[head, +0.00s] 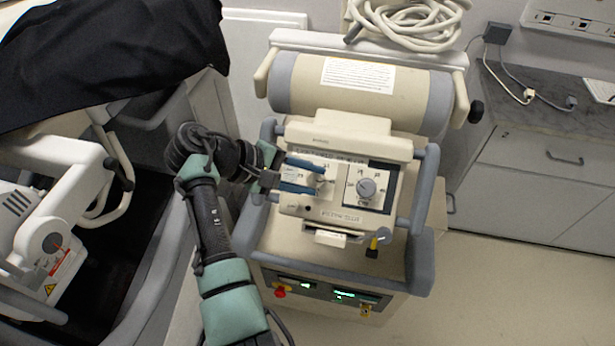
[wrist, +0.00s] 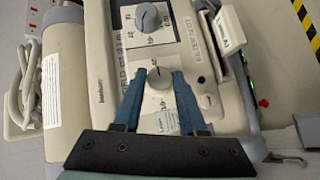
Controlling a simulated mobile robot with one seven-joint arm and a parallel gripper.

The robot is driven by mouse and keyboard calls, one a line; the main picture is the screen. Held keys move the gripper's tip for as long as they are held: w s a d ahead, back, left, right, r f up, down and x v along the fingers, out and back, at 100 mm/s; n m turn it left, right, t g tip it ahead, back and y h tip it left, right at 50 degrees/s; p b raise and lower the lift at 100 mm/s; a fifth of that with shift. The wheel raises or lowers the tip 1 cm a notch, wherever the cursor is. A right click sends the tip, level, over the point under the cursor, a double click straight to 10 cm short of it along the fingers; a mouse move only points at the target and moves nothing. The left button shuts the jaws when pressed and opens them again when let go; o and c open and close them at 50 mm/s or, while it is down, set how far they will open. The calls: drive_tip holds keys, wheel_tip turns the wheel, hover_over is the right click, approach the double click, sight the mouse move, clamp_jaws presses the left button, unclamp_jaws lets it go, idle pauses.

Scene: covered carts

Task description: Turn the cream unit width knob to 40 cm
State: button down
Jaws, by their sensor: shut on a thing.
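The cream unit (head: 335,215) stands in the middle of the head view, with a control panel on its top. My gripper (head: 321,179) reaches in from the left, its blue fingers shut on the panel's left knob (wrist: 158,79). In the wrist view my gripper (wrist: 160,82) has one finger on each side of this pale round knob. A second, grey knob (head: 366,187) sits to the right on a pale scale plate; it also shows in the wrist view (wrist: 148,16). The scale figures are too small to read, and the fingers partly hide the held knob's surroundings.
A white unit (head: 45,225) with its own knob stands at the left, partly under a black cover (head: 110,60). A coiled cable (head: 405,20) lies behind the cream unit. A grey counter (head: 535,105) stands at the right. The floor at lower right is clear.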

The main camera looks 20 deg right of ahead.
idle(0.5)
drive_tip(key=shift+c, duration=2.3)
unclamp_jaws()
drive_tip(key=b+v, duration=0.1)
drive_tip(key=v, duration=1.2)
drive_tip(key=shift+b, duration=0.3)
drive_tip(key=shift+d, duration=0.1)
